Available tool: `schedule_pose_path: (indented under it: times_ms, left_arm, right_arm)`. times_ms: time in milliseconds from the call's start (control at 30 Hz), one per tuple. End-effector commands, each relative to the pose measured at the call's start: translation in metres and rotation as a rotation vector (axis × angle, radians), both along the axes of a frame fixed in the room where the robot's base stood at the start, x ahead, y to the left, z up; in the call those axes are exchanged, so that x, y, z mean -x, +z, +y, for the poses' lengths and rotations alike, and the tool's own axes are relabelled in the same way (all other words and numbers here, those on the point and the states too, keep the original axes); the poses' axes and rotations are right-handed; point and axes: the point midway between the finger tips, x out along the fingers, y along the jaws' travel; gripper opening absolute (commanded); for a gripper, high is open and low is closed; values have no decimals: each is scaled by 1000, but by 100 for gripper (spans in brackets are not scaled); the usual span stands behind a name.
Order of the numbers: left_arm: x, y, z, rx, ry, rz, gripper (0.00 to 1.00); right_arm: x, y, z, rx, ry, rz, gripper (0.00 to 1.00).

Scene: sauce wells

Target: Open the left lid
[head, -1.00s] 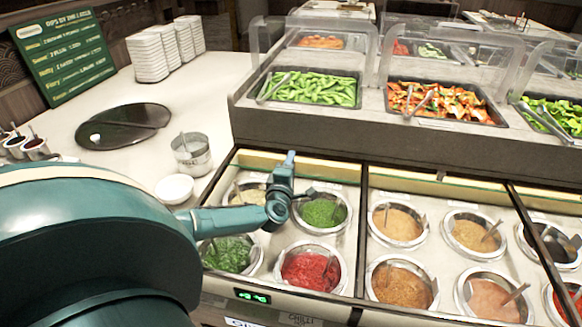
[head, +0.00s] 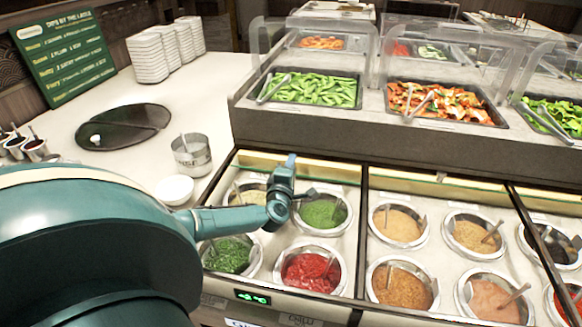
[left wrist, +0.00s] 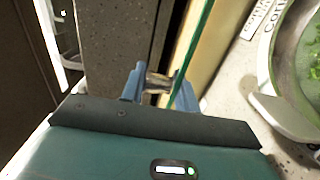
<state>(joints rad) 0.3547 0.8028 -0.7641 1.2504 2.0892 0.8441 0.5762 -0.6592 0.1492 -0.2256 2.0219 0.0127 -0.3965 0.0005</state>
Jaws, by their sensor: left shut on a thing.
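My left gripper (head: 291,162) is at the back of the left sauce section, above its wells. In the left wrist view its blue fingers (left wrist: 157,88) are shut on a small metal handle (left wrist: 158,79). A thin green glass edge, which looks like part of the left lid (left wrist: 193,52), runs beside the fingers. In the head view the clear lid is hard to make out, and my gripper hides the handle. Green sauce (head: 323,212), red sauce (head: 310,272) and chopped herbs (head: 229,256) show in the wells below. My right gripper is out of view.
A middle section of wells (head: 398,224) with a small handle (head: 440,177) lies to the right. A raised food counter with clear guards (head: 366,122) stands behind. A metal pot (head: 192,157) and white bowl (head: 174,190) stand on the left counter.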

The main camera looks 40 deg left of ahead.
Motion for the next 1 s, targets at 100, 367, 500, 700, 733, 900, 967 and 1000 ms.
schedule_pose_path:
  times_ms: [100,367,500,700,733,900,967,1000]
  left_arm:
    - [-3,6,2,-4,3,-11,0]
    - [-28,15,9,-8,-1,-37,0]
    - [-39,13,16,-6,0,-31,0]
    - [-44,9,23,-5,2,-18,0]
    - [-44,9,23,-5,2,-17,0]
    - [-44,9,24,-5,3,-15,0]
    - [-44,9,24,-5,3,-15,0]
    - [-44,9,24,-6,3,-16,0]
  right_arm:
    - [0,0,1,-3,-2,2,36]
    - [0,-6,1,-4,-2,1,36]
    - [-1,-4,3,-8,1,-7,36]
    - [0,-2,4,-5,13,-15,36]
    - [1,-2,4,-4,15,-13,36]
    - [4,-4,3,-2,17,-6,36]
    - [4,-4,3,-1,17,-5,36]
    - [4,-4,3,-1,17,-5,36]
